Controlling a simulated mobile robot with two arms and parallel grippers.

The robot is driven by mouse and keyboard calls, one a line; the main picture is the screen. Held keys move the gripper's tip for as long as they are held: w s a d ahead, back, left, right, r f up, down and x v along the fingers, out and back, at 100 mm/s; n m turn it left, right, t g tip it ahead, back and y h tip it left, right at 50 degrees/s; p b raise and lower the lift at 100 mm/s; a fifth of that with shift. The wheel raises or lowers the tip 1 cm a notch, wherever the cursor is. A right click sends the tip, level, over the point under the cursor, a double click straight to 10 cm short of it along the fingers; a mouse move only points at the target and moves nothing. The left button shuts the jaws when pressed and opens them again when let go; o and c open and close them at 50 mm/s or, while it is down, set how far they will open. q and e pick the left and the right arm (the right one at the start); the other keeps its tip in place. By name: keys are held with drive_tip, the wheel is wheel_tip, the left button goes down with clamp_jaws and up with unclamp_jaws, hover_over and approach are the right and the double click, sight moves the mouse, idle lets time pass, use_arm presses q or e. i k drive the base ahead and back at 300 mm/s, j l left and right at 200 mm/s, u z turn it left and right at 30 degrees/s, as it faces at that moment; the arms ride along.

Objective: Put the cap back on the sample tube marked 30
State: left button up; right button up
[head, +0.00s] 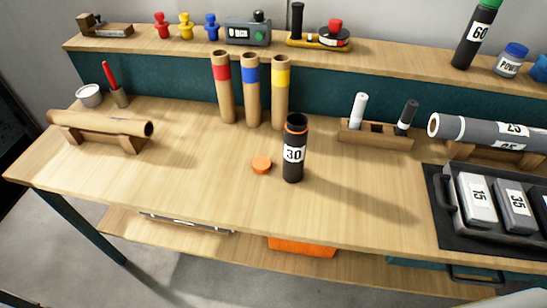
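The sample tube marked 30 (293,155) stands upright on the bench near the middle. It is black with a white label, and its open top has an orange ring. An orange cap (262,165) lies on the bench just left of the tube's base, apart from it. Neither of my grippers is in view.
Three cardboard tubes (252,95) with red, blue and yellow bands stand behind. A marker holder (376,138) is to the right, near a grey roll on a stand (480,131). A black tray (450,232) holds numbered blocks. A brown roll (100,125) lies left. The front middle bench is clear.

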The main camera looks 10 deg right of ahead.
sight(296, 130)
drive_tip(key=i+j+z, duration=0.1)
drive_tip(key=j+z, duration=0.15)
drive_tip(key=z, duration=0.25)
drive_tip(key=i+j+z, duration=0.1)
drive_tip(key=j+z, duration=0.2)
drive_tip(key=z, duration=0.15)
drive_tip(key=j+z, duration=0.3)
drive_tip(key=j, duration=1.5)
